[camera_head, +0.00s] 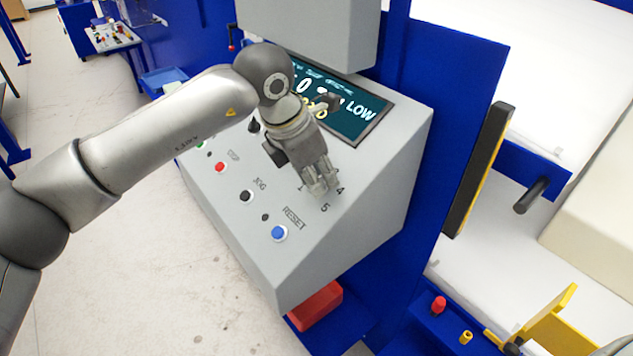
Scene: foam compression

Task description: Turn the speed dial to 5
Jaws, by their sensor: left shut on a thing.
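A grey sloped control panel (352,218) stands in the middle of the head view. My left gripper (319,188) reaches down onto its face, with its fingers shut on the speed dial. The dial itself is hidden by the fingers, so its pointer cannot be read. The printed numbers 1, 4 and 5 show around the fingertips, with the 5 just below them. A screen (352,122) above shows "LOW" and is partly covered by the gripper. My right gripper is not in view.
On the panel are a red button (219,167), a black JOG button (246,196) and a blue RESET button (279,233), left of and below the gripper. A red box (316,306) sits under the panel. Blue machine framing (462,110) stands to the right.

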